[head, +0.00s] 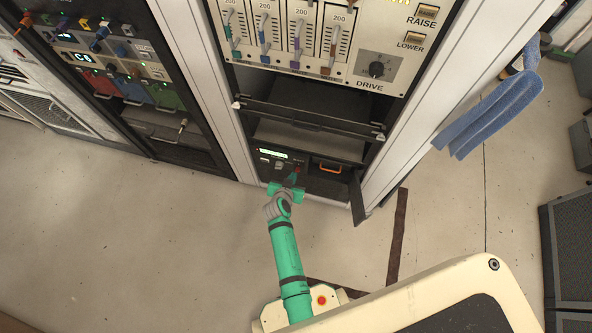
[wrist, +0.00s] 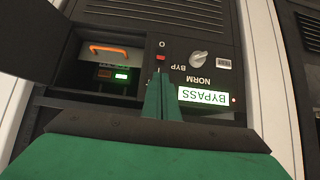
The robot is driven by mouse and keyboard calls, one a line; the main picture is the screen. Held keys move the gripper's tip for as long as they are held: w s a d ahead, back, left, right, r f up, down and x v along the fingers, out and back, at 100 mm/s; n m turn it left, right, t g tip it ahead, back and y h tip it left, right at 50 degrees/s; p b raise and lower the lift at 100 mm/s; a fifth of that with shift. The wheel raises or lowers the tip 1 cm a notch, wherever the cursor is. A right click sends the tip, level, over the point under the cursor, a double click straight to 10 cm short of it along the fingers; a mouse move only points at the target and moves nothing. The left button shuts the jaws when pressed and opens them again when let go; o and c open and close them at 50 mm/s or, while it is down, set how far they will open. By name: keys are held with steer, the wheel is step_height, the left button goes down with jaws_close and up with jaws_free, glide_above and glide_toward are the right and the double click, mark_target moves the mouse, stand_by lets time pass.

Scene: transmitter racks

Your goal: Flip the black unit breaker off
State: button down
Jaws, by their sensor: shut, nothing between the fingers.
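The black unit (head: 276,163) sits at the bottom of the middle rack, with a lit green display. It shows upside down in the wrist view, with a lit BYPASS sign (wrist: 203,97), a BYP/NORM knob (wrist: 199,58) and a small red switch (wrist: 161,57) beside an "O" mark. Which part is the breaker is not labelled legibly. My gripper (head: 291,181) is shut and empty in front of the unit. In the wrist view its fingertips (wrist: 160,78) point at the panel just below the red switch; contact cannot be told. The fingers hide part of the panel.
An open bay with an orange handle (wrist: 109,51) and small green and amber lights lies beside the panel. Its black door (head: 357,198) stands open. A partly pulled-out drawer (head: 310,118) is above. A blue cloth (head: 490,115) hangs at right. The floor in front is mostly clear.

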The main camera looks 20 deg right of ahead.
mark_target(299, 167)
steer(key=x, duration=0.7)
steer(key=shift+f, duration=0.1)
steer(key=shift+s+a+f, duration=0.1)
steer(key=shift+s+f, duration=0.1)
steer(key=shift+f, duration=0.05)
stand_by(0.5)
steer(key=f, duration=0.1)
steer(key=s+a+f, duration=0.1)
steer(key=f, duration=0.1)
steer(key=shift+s, duration=0.15)
stand_by(0.4)
steer(key=shift+r, duration=0.15)
steer(key=shift+r, duration=0.7)
steer(key=shift+s, duration=0.1)
